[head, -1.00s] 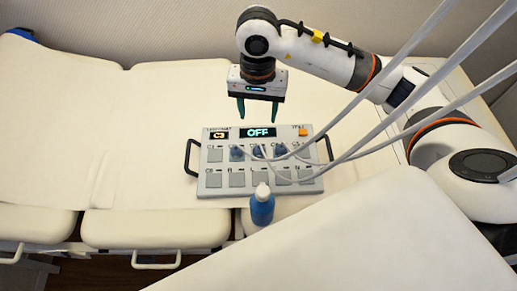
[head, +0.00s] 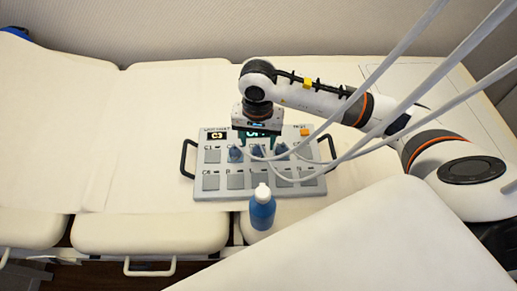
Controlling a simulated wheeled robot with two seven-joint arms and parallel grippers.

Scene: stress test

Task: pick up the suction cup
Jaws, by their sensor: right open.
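Several blue suction cups sit in the upper row of the grey control panel (head: 232,196): a left one (head: 235,154), a middle one (head: 257,153) and a right one (head: 281,149). Pale tubes run from them to the upper right. My right gripper (head: 257,143) is open and points down over the panel's upper middle, just behind the middle cup. Its dark teal fingers partly cover the display. I cannot tell whether they touch anything. My left gripper is not in view.
A blue bottle with a white cap (head: 262,208) stands in front of the panel. The panel lies on a cream padded couch (head: 130,130) and has black side handles. The tubes cross the space right of the gripper. The couch's left part is clear.

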